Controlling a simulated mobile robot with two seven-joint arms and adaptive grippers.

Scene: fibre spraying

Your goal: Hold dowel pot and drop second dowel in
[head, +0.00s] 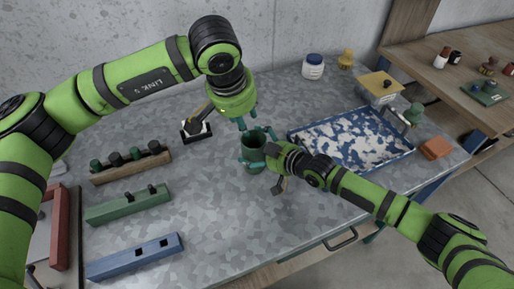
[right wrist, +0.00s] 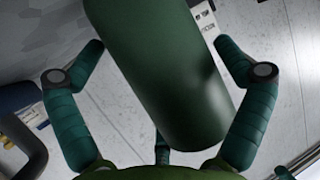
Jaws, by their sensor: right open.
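The dark green pot (head: 253,158) stands upright on the metal-topped table in the head view, its mouth facing up and dark inside, so its contents cannot be told. It fills the middle of the right wrist view (right wrist: 165,75) as a tilted green cylinder. My right gripper (right wrist: 160,48) is open, with a teal finger on each side of the pot and visible gaps. My left gripper (head: 247,116) points down just above and left of the pot mouth in the picture. Whether its teal fingers hold a dowel cannot be seen. Dark pegs (head: 134,153) stand in a wooden rack.
A green block (head: 128,206) with pegs and a blue block (head: 134,257) with square holes lie front left. A blue-rimmed tray (head: 349,168) of white flakes lies right of the pot. A white-and-black item (head: 197,132) sits behind left.

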